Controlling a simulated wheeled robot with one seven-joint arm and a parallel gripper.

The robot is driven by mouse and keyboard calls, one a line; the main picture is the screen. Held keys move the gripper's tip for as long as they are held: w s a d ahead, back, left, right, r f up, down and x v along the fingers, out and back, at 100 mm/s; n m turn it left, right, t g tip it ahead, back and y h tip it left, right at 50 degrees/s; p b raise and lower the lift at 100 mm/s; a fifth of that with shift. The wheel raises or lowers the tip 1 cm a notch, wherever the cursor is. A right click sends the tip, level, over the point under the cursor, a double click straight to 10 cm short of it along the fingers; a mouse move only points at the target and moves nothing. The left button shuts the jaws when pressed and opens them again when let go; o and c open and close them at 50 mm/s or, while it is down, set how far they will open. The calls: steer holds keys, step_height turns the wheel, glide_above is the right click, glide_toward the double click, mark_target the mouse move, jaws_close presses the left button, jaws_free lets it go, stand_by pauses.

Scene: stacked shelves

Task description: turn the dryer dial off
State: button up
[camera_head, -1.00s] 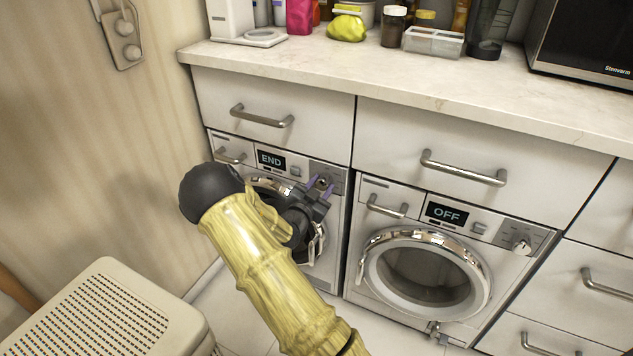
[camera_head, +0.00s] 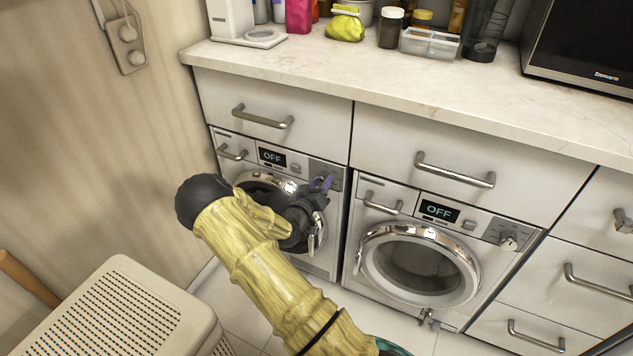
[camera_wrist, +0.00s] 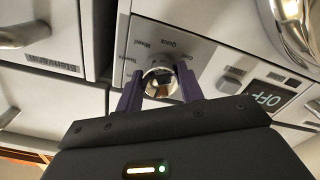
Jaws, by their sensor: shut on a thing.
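Two front-loading machines stand side by side under the counter. The left machine (camera_head: 325,262) has a display (camera_head: 272,157) reading OFF, and my gripper (camera_head: 325,184) is at its control panel. In the wrist view, the round silver dial (camera_wrist: 161,76) sits between the two purple fingers of my gripper (camera_wrist: 160,90), which is shut on it. The same panel's display (camera_wrist: 268,98) reads OFF there. In the head view the dial is hidden by the fingers. My arm covers part of the left machine's door.
The right machine (camera_head: 360,268) also shows OFF on its display (camera_head: 438,211) and has its own dial (camera_head: 508,242). Drawer handles (camera_head: 455,170) stick out above. A perforated beige hamper (camera_head: 205,318) stands at lower left.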

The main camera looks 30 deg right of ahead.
steer(key=shift+d+r+n, duration=0.1)
steer(key=shift+r+n, duration=0.1)
steer(key=shift+n, duration=0.2)
steer(key=o, duration=1)
steer(key=shift+f, duration=0.1)
steer(key=p+v, duration=0.2)
steer(key=v, duration=1.5)
steer(key=shift+s+a+f+p, duration=0.1)
steer(key=shift+a+p, duration=0.15)
steer(key=shift+p, duration=0.1)
